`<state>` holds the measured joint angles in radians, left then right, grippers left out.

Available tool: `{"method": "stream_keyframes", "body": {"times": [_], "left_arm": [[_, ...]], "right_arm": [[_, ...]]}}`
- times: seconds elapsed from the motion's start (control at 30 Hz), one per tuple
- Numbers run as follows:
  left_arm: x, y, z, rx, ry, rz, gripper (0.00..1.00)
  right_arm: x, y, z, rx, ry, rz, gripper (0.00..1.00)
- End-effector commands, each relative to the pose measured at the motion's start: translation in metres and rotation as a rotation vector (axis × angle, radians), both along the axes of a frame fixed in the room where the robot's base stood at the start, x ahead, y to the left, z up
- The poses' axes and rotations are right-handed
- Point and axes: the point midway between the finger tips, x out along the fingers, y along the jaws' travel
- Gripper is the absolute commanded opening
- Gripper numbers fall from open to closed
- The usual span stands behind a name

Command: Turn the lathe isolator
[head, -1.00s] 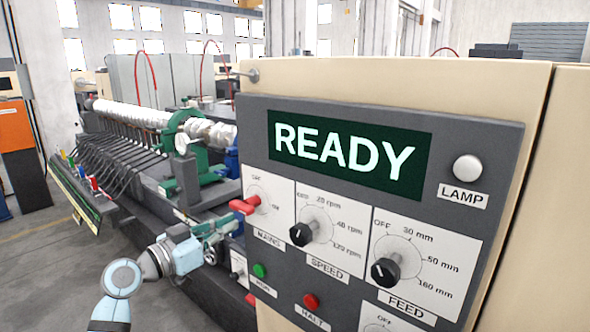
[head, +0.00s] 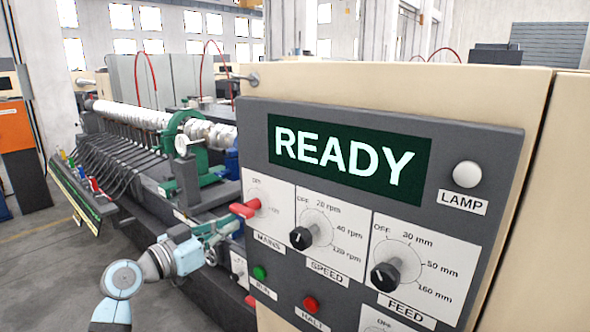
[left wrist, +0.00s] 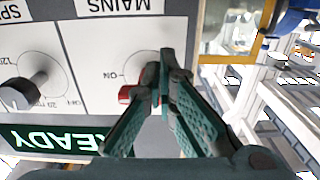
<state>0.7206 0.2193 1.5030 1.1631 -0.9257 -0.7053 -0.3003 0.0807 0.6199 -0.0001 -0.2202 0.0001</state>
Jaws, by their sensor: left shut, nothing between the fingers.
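The lathe isolator is the red handle (head: 244,210) on the dial plate marked MAINS, at the left edge of the control panel. It sticks out towards the left in the head view. My left gripper (head: 232,228) is beside and just below it. In the left wrist view my left gripper (left wrist: 167,58) is shut and empty, its fingertips together in front of the MAINS dial. The red handle (left wrist: 125,95) shows to the left of the fingers, partly hidden by them. I cannot tell whether they touch it. My right gripper is in neither view.
The grey panel has a READY display (head: 350,150), a white lamp (head: 467,174), a SPEED knob (head: 302,238), a FEED knob (head: 384,276), a green button (head: 260,272) and a red button (head: 311,304). The lathe bed lies behind my left arm. Open floor is at the left.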

Motion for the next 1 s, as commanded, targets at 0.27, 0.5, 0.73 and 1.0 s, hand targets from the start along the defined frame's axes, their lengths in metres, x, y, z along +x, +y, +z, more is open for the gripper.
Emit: {"method": "stream_keyframes", "body": {"times": [0.27, 0.5, 0.73, 1.0], "left_arm": [[-0.0006, -0.0008, 0.0019, 0.0, 0.0, 0.0, 0.0], [-0.0006, -0.0008, 0.0017, 0.0, 0.0, 0.0, 0.0], [-0.0026, -0.0033, -0.0003, -0.001, 0.001, -0.001, 0.0], [-0.0077, -0.0092, -0.0016, 0.0, 0.0, -0.001, 0.0]], "right_arm": [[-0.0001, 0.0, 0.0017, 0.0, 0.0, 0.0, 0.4], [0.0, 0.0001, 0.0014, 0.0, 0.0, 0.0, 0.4], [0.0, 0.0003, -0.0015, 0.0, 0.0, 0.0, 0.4], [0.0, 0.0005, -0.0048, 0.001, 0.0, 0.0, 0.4]]}}
